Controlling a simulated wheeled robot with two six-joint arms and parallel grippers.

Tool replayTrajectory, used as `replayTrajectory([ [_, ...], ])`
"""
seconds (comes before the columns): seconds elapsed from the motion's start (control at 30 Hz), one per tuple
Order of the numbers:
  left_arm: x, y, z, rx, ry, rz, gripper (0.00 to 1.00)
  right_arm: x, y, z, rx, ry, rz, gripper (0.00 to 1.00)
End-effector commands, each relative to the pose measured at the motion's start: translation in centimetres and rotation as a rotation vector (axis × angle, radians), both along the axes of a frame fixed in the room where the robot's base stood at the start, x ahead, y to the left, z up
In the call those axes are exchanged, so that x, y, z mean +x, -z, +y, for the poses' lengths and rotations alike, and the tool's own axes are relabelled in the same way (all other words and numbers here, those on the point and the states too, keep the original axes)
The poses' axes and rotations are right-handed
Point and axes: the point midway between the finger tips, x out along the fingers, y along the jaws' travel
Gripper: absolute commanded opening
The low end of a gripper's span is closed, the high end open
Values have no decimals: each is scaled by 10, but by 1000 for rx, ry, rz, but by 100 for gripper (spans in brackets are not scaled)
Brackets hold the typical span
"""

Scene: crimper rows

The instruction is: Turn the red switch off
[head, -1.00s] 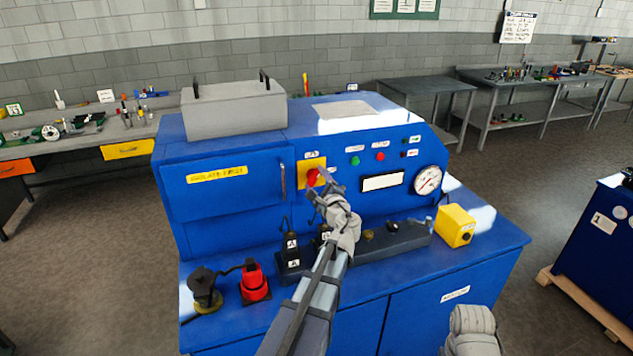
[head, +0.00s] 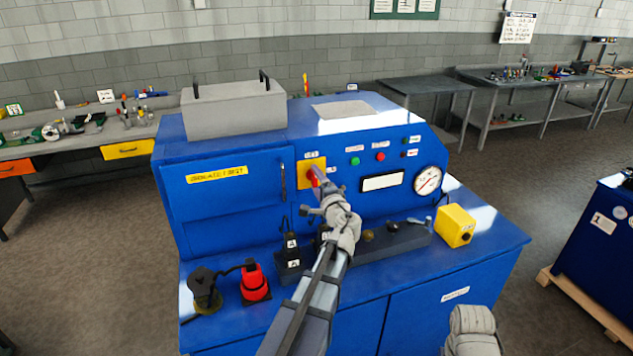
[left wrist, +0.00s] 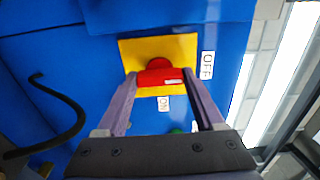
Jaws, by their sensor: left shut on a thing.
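The red switch (head: 311,174) sits on a yellow plate (head: 305,184) on the blue machine's front. In the left wrist view its red handle (left wrist: 157,78) lies crosswise between the two fingers, with a white mark on its right half. An OFF label (left wrist: 208,65) is at the plate's right side there, and an ON label (left wrist: 164,103) is below the handle. My left gripper (head: 318,178) is shut on the handle, and it also shows in the left wrist view (left wrist: 160,82). The gripper partly hides the switch in the head view.
Green (head: 355,161) and red (head: 380,157) buttons and a gauge (head: 428,180) are right of the switch. Plugs, including a red one (head: 254,281), and a yellow box (head: 455,225) stand on the ledge below. A grey box (head: 233,108) is on top.

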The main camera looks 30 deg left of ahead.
Motion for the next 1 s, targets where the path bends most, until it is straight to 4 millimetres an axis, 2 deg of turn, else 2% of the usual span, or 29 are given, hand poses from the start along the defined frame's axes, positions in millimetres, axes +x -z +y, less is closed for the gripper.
replayTrajectory([
  [0.47,-1,1,0,-13,-1,-12,14,0,0,0,0,0,0,0],
  [0.5,-1,1,0,-13,-1,-12,71,0,0,0,0,0,0,0],
  [0.77,-1,1,0,-11,0,-11,100,0,0,0,0,0,0,0],
  [1.0,-1,0,-1,-10,0,-10,100,0,0,0,0,0,0,0],
])
